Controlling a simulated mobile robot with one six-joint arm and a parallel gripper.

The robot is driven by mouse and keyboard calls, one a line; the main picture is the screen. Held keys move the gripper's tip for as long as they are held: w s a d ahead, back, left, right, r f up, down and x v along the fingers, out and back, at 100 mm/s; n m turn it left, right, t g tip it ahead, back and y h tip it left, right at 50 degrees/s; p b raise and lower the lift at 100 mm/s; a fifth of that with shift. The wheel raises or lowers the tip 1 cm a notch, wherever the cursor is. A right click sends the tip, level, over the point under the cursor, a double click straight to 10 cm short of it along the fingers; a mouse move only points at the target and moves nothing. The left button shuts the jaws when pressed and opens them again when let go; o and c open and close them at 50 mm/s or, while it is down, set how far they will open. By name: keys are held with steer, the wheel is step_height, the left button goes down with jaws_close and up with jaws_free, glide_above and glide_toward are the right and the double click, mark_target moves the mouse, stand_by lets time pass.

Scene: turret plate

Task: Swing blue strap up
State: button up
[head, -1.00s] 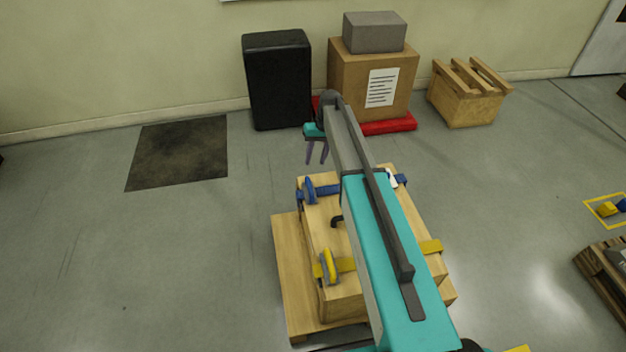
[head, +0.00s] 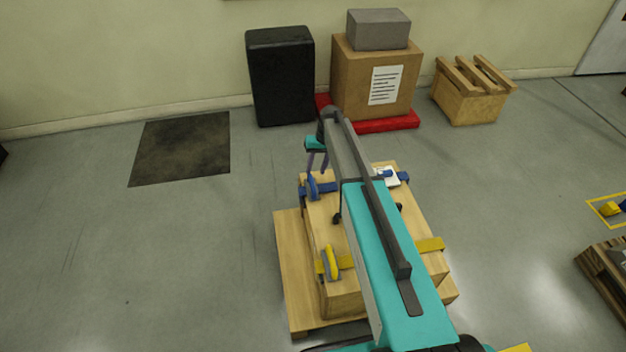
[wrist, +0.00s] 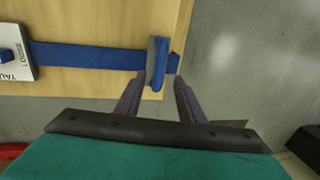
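A blue strap (head: 331,188) runs across the far end of a wooden crate (head: 345,300). At its left end is a blue and grey lever (head: 312,187). In the wrist view the strap (wrist: 85,56) lies flat on the wood, and the lever (wrist: 158,60) stands across it near the crate's edge. My gripper (head: 317,168) is open and empty by the lever. In the wrist view its fingertips (wrist: 159,77) are apart on either side of the lever's near end. I cannot tell whether they touch it.
A yellow strap (head: 431,245) with a yellow and grey lever (head: 330,263) crosses the crate's near end. A white plate (wrist: 17,58) with partly visible lettering sits along the blue strap. A black case (head: 281,80) and a cardboard box (head: 361,85) stand behind.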

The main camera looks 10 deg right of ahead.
mark_target(313, 182)
steer(key=shift+a+f, duration=0.25)
steer(key=shift+f, duration=0.85)
steer(key=shift+a+f, duration=0.2)
steer(key=shift+f, duration=0.9)
steer(key=shift+a+f, duration=0.25)
steer(key=shift+f, duration=0.85)
